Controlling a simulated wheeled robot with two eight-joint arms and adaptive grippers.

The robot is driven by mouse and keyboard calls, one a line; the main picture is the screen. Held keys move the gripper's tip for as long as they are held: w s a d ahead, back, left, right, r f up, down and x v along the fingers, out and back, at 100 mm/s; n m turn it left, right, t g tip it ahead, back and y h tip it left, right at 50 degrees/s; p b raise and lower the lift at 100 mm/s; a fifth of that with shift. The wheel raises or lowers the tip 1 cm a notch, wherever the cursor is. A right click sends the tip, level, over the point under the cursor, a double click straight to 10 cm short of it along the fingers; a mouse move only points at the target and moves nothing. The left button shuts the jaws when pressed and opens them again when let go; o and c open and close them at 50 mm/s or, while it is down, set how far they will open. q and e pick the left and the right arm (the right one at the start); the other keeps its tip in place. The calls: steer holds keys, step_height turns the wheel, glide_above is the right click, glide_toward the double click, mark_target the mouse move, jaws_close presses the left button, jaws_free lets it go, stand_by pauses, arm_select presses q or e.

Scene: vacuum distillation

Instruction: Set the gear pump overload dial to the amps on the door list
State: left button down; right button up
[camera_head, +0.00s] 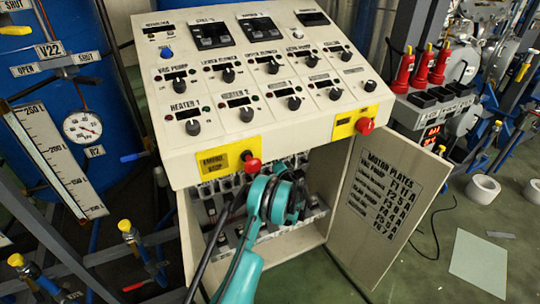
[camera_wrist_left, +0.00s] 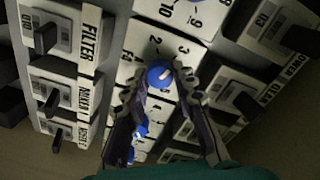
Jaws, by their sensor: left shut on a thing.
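The door list (camera_head: 388,190), headed "MOTOR PLATES", is on the inside of the open cabinet door at right. Its rows end in amp values, but the small print is too blurred to read surely. My left gripper (camera_wrist_left: 160,82) reaches into the open cabinet below the console. In the wrist view its fingers are closed on both sides of a blue dial (camera_wrist_left: 158,74) with a pale mark, on a white face with printed numbers. The label naming this dial is not readable. In the head view my teal left wrist (camera_head: 272,200) hides the fingertips and dial. My right gripper is not in view.
Black switches (camera_wrist_left: 45,38) on white blocks flank the dial column closely, one labelled "FILTER". More blue parts (camera_wrist_left: 138,132) lie below the held dial. The sloped console (camera_head: 250,90) overhangs the cabinet, with red buttons (camera_head: 365,126) on its front. The door (camera_head: 375,240) stands open at right.

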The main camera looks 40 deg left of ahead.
arm_select(q)
steer(key=m, duration=1.2)
steer(key=shift+m+g, duration=0.3)
stand_by(0.5)
steer(key=c, duration=1.2)
jaws_free()
steer(key=shift+d, duration=0.1)
steer(key=v, duration=1.2)
steer(key=shift+w, duration=0.1)
